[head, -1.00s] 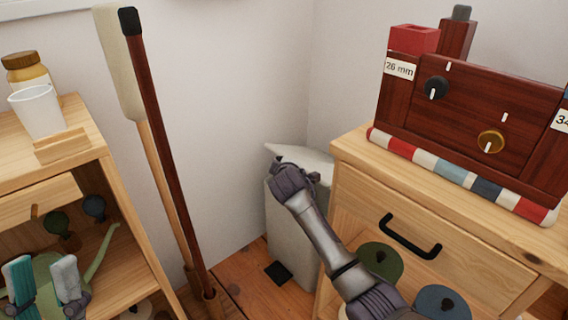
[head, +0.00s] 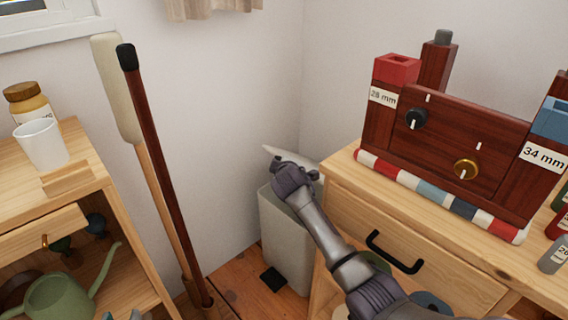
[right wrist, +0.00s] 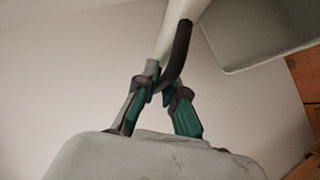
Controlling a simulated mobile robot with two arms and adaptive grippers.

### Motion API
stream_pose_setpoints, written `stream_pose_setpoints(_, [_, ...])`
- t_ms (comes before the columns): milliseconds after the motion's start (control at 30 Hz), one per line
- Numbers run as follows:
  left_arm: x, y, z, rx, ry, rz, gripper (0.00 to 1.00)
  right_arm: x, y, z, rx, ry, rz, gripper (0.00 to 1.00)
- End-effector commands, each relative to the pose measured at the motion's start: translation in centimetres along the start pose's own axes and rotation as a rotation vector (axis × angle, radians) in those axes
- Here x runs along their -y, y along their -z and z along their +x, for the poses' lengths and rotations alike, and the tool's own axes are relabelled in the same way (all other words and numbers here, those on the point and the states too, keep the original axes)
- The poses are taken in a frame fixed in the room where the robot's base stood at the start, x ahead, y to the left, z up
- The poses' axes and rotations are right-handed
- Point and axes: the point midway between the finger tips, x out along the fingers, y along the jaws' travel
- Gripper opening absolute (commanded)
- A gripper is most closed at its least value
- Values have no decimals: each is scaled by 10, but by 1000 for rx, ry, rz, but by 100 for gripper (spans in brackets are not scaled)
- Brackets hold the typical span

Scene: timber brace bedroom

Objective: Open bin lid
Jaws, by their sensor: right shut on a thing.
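A pale grey bin (head: 285,240) stands on the floor in the corner, between the wall and the drawer cabinet. Its lid (head: 280,157) is raised and tilted, seen nearly edge-on. In the right wrist view the lid carries a dark curved handle (right wrist: 179,48), and the open bin (right wrist: 250,40) shows at the upper right. My right gripper (right wrist: 160,90) has its green-padded fingers closed on the handle. Only the tips of my left gripper (head: 122,316) show at the bottom edge, spread apart and empty.
The drawer cabinet (head: 345,215) stands close right of the bin, with a dark wooden device (head: 440,145) on top. A long dark pole (head: 165,170) and a pale paddle lean at left. A shelf (head: 100,180) with cup and watering can stands farther left.

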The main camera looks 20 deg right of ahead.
Motion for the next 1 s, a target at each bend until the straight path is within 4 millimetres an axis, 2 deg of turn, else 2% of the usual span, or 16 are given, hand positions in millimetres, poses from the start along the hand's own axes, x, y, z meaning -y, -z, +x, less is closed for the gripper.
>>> stream_pose_setpoints(467, [1,-4,-1,25,2,0,40,-2,1,0,-3,-3,-1,0])
stream_pose_setpoints(500, [1,-4,-1,25,2,0,40,-2,1,0,-3,-3,-1,15])
stream_pose_setpoints(633, [1,-4,-1,24,2,0,40,-2,1,0,-3,-2,-1,35])
stream_pose_setpoints(1000, [0,-5,-1,25,0,0,40,-2,1,-5,-3,-3,0,35])
